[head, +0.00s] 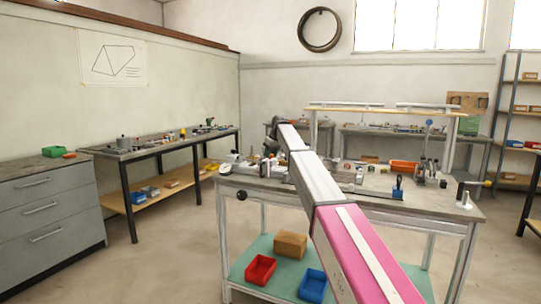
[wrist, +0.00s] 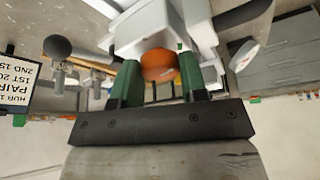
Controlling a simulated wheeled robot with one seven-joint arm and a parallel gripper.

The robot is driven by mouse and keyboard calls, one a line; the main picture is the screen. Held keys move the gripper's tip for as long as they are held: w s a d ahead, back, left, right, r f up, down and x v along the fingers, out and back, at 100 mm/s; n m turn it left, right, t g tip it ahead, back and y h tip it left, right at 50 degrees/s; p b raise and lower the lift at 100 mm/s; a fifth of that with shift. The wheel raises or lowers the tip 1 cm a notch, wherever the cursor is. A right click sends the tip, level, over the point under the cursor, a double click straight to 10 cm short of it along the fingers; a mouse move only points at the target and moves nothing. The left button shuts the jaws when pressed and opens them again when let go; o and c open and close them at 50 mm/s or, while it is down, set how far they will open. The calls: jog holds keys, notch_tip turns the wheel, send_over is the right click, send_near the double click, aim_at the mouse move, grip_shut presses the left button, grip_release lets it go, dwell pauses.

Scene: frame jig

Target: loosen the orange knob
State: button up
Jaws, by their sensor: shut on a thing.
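The orange knob (wrist: 159,65) shows in the wrist view, round and slightly blurred, in front of a pale grey block of the jig (wrist: 148,27). My gripper (wrist: 158,84) has its two green fingers on either side of the knob and is shut on it. In the head view my arm reaches over the workbench (head: 440,205) toward the jig at its left part. The knob and my fingertips are hidden there behind my arm.
A black ball-ended handle (wrist: 58,47) stands left of my gripper in the wrist view, and a pale disc (wrist: 243,56) sits to its right. Red (head: 260,269) and blue (head: 312,286) bins stand on the lower shelf. Clear floor lies left of the bench.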

jog(key=n, duration=0.2)
jog(key=n+g, duration=0.1)
jog(key=n, duration=0.1)
jog(key=n+g+y, duration=0.1)
jog(key=n, duration=0.1)
jog(key=shift+w+d, duration=0.1)
jog(key=shift+w, duration=0.15)
jog(key=n+g, duration=0.1)
jog(key=n, duration=0.2)
jog(key=n+g, duration=0.1)
jog(key=n, duration=0.2)
jog(key=shift+w+n+g, duration=0.1)
jog(key=shift+n+g, duration=0.2)
jog(key=o, duration=0.9)
jog(key=v, duration=1)
jog(key=shift+w+d+r, duration=0.1)
jog(key=shift+r, duration=0.25)
